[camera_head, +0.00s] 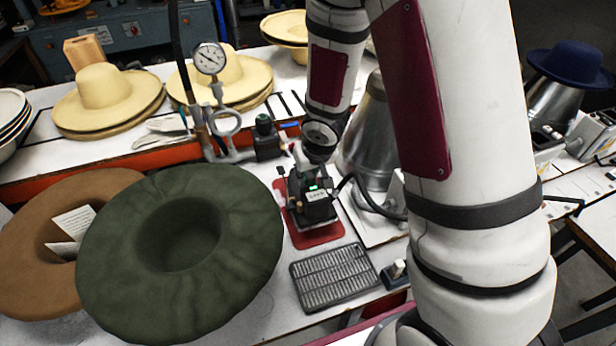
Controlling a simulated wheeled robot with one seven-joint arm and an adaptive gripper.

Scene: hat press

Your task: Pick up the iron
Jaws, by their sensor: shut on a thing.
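My gripper (309,212) points down over a red mat (318,238) in the middle of the white table. It is shut on the iron. The iron is mostly hidden by the dark gripper body, and its outline cannot be told apart from the gripper. A dark cord or hose runs from this spot toward the right. Whether the iron touches the mat or is lifted cannot be told.
A green felt hat (180,245) and a brown hat (30,225) lie left of the mat. A grey slotted plate (333,276) lies in front. A pressure gauge (209,58) on pipework stands behind left, and a metal cone (370,140) stands behind right.

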